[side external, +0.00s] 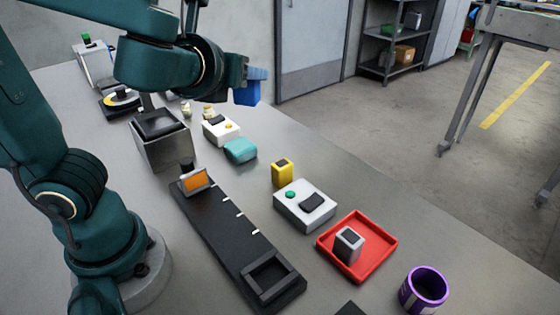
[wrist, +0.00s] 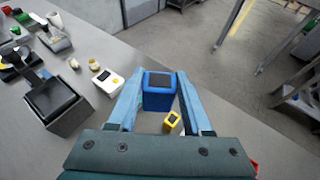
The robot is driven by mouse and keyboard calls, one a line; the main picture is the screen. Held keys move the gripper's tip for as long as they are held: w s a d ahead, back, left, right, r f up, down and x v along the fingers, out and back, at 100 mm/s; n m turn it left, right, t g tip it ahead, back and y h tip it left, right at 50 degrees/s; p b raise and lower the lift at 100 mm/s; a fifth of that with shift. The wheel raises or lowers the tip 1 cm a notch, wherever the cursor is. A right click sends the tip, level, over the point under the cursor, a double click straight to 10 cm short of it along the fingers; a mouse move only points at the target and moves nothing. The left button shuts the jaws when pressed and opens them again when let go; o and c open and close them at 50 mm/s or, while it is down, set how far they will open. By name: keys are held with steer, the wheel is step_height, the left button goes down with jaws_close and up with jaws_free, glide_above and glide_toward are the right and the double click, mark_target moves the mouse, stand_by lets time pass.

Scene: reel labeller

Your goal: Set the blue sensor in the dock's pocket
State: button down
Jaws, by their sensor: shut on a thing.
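The blue sensor (wrist: 158,98) is a small blue block with a dark square on its top face. My gripper (wrist: 158,82) is shut on it, one finger on each side. In the side external view the sensor (side external: 247,94) is held up in the air, above the far part of the table. The dock looks to be the long black plate (side external: 222,226) with white marks along one edge. A square raised frame, its pocket (side external: 268,277), is at the plate's near end and looks empty. An orange-faced block (side external: 195,180) stands at its far end.
A red tray (side external: 327,254) holds a grey block (side external: 348,244). A white box with a green button (side external: 305,205), a yellow block (side external: 282,173), a teal block (side external: 240,150) and a purple cup (side external: 424,289) stand right of the plate. A grey bin (side external: 164,148) is behind it.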

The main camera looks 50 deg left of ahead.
steer(key=s+a+f+n+g+y, duration=0.3)
steer(key=s+a+f+n+g, duration=0.4)
steer(key=s, duration=0.3)
steer(key=s+a+f+n+g+y, duration=0.2)
steer(key=s+a+f+n+g, duration=0.4)
steer(key=s+a+n+g, duration=0.3)
steer(key=shift+g, duration=0.3)
steer(key=shift+s+d+f, duration=0.2)
steer(key=shift+d+f, duration=0.05)
steer(key=shift+f, duration=1)
steer(key=shift+s+d+f, duration=0.15)
steer(key=shift+d+f, duration=0.05)
steer(key=shift+f, duration=1.1)
steer(key=shift+s+d+f, duration=0.2)
steer(key=shift+d+f, duration=0.05)
steer(key=shift+f, duration=1)
steer(key=shift+c, duration=1.7)
jaws_free()
steer(key=shift+f, duration=0.1)
